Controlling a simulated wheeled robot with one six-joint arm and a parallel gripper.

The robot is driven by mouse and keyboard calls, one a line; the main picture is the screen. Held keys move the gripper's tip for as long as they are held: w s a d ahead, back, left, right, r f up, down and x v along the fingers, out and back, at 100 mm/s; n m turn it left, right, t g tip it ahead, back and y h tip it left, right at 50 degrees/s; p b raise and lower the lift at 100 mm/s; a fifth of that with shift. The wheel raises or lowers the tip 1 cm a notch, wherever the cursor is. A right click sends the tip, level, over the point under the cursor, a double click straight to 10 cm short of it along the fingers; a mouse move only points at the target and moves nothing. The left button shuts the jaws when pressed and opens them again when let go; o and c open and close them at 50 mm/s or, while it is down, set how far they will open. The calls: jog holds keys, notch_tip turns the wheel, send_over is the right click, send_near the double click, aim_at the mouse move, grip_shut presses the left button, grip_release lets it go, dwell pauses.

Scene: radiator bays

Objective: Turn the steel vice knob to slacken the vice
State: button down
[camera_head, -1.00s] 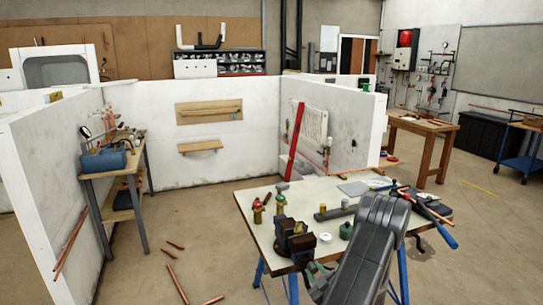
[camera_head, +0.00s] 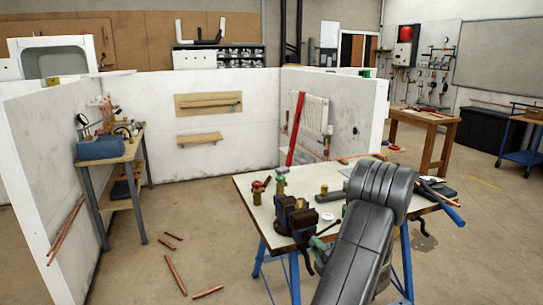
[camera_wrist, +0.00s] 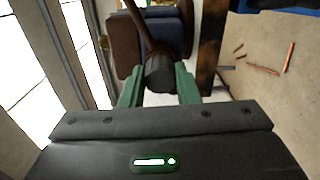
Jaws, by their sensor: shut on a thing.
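The vice (camera_head: 293,216) stands on the front left part of the workbench, with dark jaws and a dark bar at its right side. In the wrist view its dark body (camera_wrist: 124,38) is at the top. The vice knob (camera_wrist: 160,74), a dark round end on a dark bar, sits between the green fingers of my gripper (camera_wrist: 160,86). My gripper is shut on this knob. In the head view my gripper (camera_head: 318,243) shows only as a bit of green beside the vice; my arm hides the rest.
A blue-handled tool (camera_head: 447,212) overhangs the right edge. Copper pipes (camera_head: 176,274) lie on the floor.

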jog(key=n+b, duration=1.3)
jog(key=b, duration=0.2)
jog(key=shift+n, duration=0.4)
jog(key=c, duration=1.5)
grip_release()
jog(key=shift+r, duration=0.2)
jog(key=shift+o, duration=1.1)
jog(key=shift+w+f, duration=0.1)
jog(key=shift+w, duration=0.05)
